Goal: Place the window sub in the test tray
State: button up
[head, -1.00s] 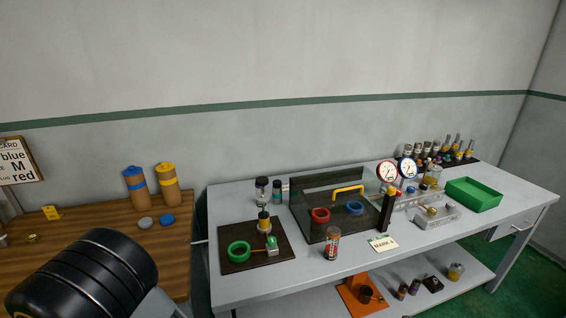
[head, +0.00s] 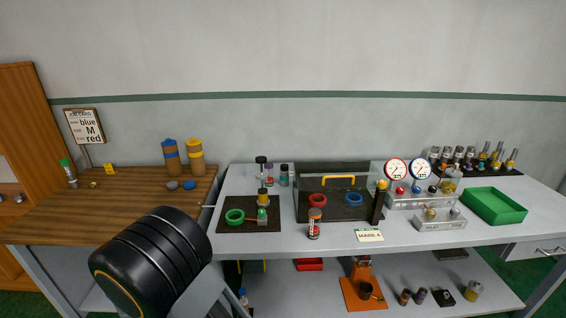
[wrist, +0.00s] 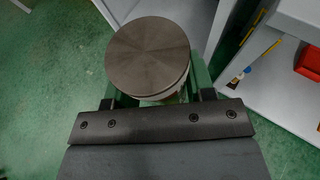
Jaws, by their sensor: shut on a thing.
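In the wrist view, my gripper (wrist: 152,92) is shut on a round metal piece (wrist: 147,55) with a flat grey end face and a paler body below it. This may be the window sub; most of its side is hidden. It is held over the green floor, in front of the furniture. In the head view the gripper and its load are out of sight beyond my black arm link. A green open tray (head: 494,218) stands at the right end of the grey bench and looks empty. I cannot tell whether it is the test tray.
The grey bench (head: 290,236) carries a black mat (head: 230,227) with a green ring, a dark shielded station (head: 340,212) with red and blue rings, two gauges (head: 408,169), and a jar (head: 314,224). A wooden bench (head: 120,205) stands left. Lower shelf holds an orange stand (head: 362,290).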

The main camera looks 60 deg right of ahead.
aim_at(493, 204)
jog(key=u, duration=1.3)
jog(key=k, duration=2.95)
jog(key=z, duration=0.55)
